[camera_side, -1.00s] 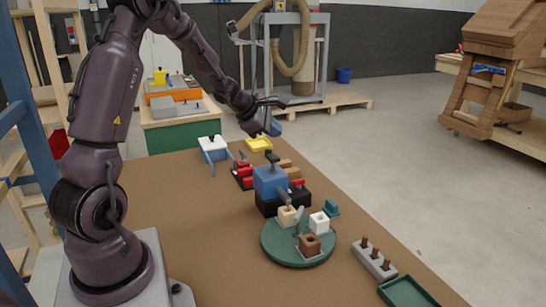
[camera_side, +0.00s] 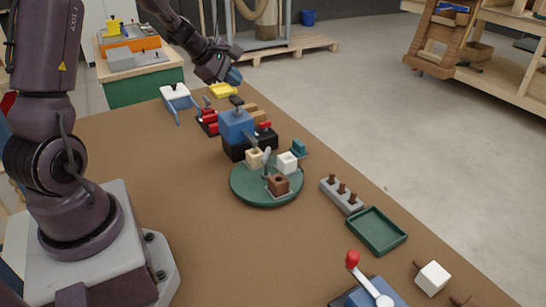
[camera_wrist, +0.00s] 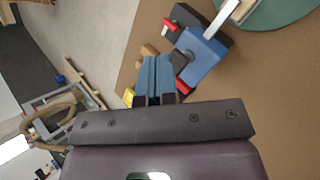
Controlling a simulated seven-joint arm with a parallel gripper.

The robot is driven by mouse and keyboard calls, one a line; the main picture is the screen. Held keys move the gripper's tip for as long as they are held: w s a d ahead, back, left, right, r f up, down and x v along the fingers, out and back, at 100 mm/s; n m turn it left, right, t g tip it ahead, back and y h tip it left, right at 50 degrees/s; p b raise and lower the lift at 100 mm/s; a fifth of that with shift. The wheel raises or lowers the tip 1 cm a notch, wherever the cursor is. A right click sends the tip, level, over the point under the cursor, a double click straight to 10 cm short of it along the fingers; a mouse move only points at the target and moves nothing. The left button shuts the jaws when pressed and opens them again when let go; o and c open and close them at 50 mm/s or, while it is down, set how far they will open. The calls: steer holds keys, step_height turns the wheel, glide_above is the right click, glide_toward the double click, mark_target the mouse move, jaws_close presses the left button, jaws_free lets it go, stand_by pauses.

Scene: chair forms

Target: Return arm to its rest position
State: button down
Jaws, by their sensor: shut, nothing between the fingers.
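My gripper (camera_side: 234,76) is in the air at the far end of the brown table (camera_side: 170,215), above and slightly right of the yellow tray (camera_side: 222,90) in the side view. Its blue fingers, also in the wrist view (camera_wrist: 155,78), are shut together with nothing between them. My arm reaches from its base at the left toward the far end. In the wrist view the blue block device (camera_wrist: 203,55) on its black base lies just beyond the fingers.
The green round plate (camera_side: 265,192) carries cream, white and brown blocks. A grey peg holder (camera_side: 341,195), a green tray (camera_side: 376,230) and a red-knobbed lever (camera_side: 367,275) stand nearer. A white-topped blue stand (camera_side: 176,94) is left of my gripper. The table's left middle is clear.

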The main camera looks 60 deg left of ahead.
steer(key=s+d+r+m+g, duration=0.1)
steer(key=s+d+r+m, duration=0.5)
steer(key=s+d+m, duration=0.3)
steer(key=s+d+r+m+g, duration=0.1)
steer(key=s+d+r+m, duration=0.5)
steer(key=d+m, duration=0.9)
steer(key=s, duration=0.3)
steer(key=shift+s+d+m+g, duration=0.3)
steer(key=shift+d+m, duration=0.1)
